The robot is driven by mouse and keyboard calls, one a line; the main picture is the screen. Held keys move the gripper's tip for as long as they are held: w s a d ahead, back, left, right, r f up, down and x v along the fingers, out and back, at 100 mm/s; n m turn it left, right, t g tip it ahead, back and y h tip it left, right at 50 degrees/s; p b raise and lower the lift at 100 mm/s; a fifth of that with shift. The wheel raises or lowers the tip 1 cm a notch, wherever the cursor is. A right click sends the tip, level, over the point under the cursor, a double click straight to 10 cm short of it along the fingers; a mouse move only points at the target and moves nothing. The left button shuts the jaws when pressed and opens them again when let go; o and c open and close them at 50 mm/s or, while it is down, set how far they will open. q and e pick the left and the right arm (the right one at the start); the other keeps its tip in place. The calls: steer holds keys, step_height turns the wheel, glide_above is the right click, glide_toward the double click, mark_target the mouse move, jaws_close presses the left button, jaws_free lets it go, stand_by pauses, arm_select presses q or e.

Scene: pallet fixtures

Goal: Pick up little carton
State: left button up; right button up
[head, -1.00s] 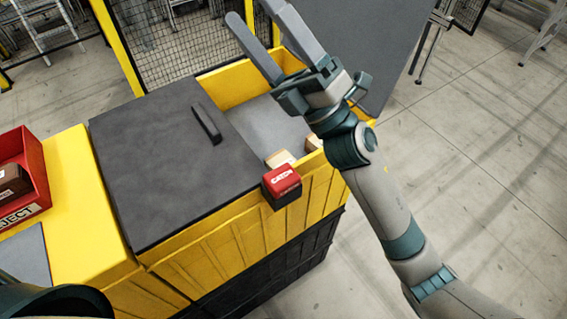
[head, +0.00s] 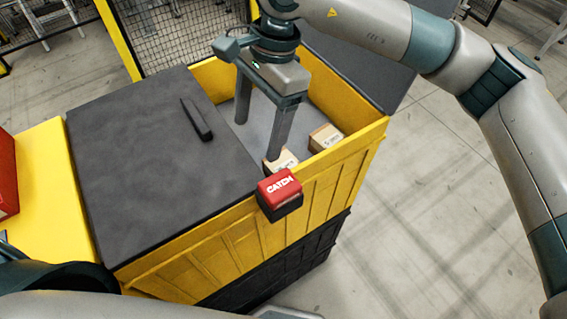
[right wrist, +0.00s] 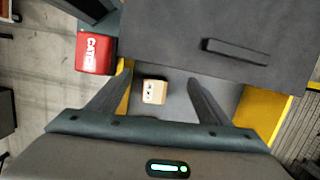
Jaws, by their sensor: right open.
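Two little tan cartons lie on the grey floor of the yellow bin, by its near wall. One carton (head: 284,161) is beside the red latch and partly hidden by a finger of my right gripper. The other carton (head: 326,138) sits to its right. My right gripper (head: 258,138) is open and points down into the bin, with nothing held. In the right wrist view, one carton (right wrist: 153,92) shows between the spread fingers (right wrist: 159,78), apart from both. My left gripper is not in view.
The yellow bin (head: 345,158) has a dark lid panel (head: 150,160) with a raised handle covering its left part. A red and black latch block (head: 279,188) labelled CATCH sits on the near wall. Another dark panel (head: 372,75) stands behind. A red box (head: 7,175) is at far left.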

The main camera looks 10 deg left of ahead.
steer(key=t+h, duration=0.2)
glide_above(281, 162)
steer(key=shift+w+d+r, duration=0.1)
steer(key=shift+w+r, duration=0.15)
steer(key=shift+r, duration=0.05)
step_height(281, 162, down, 12)
steer(key=shift+f+b, duration=0.15)
steer(key=shift+b, duration=0.6)
steer(key=shift+s+f+p, duration=0.2)
steer(key=shift+f+p, duration=0.2)
steer(key=shift+f, duration=2.2)
steer(key=c, duration=1.2)
